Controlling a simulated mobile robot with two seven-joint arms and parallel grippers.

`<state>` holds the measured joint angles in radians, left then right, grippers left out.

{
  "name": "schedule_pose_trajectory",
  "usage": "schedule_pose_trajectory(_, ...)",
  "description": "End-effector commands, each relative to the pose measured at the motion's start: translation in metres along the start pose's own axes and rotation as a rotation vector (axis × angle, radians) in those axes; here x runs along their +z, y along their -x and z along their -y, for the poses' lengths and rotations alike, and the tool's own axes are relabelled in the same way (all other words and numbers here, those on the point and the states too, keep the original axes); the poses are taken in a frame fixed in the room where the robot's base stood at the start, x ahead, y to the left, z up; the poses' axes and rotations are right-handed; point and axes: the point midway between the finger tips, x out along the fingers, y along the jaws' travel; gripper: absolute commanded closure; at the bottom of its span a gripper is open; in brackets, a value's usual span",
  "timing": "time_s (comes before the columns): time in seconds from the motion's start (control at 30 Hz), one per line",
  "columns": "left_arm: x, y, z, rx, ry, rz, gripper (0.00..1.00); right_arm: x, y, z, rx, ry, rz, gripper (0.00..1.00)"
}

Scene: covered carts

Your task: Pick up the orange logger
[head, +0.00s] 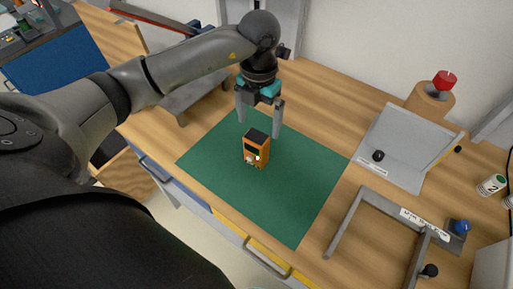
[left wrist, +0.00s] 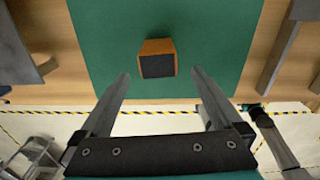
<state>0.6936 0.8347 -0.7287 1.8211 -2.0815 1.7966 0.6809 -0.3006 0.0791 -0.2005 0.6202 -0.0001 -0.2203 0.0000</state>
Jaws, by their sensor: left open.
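The orange logger (head: 257,150) stands upright on the green mat (head: 300,200). It is a small orange box with a dark top, a dark display and a small green light on its front. In the left wrist view the logger (left wrist: 157,58) shows from above, ahead of and between the lines of the two fingers. My left gripper (head: 259,118) is open and empty, pointing down just above and behind the logger. Its fingers also show in the left wrist view (left wrist: 159,78), apart and not touching the logger. My right gripper is not in view.
A grey metal frame (head: 345,222) and a grey tray (head: 385,175) with a dark knob stand right of the mat. A red knob on a wooden block (head: 430,98) is at the back right. A grey stand (head: 195,95) is behind left. The mat around the logger is clear.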

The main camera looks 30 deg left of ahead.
Motion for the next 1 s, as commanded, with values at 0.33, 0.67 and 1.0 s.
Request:
schedule_pose_trajectory(0.33, -0.003, -0.032, -0.002, -0.001, 0.0, -0.004, 0.0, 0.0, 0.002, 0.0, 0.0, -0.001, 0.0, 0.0)
schedule_pose_trajectory(0.67, -0.003, -0.066, -0.004, -0.001, -0.001, 0.0, 0.0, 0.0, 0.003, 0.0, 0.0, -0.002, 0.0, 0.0)
schedule_pose_trajectory(1.0, -0.002, -0.066, -0.004, -0.001, -0.001, 0.001, 0.17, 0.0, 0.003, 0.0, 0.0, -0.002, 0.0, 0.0)
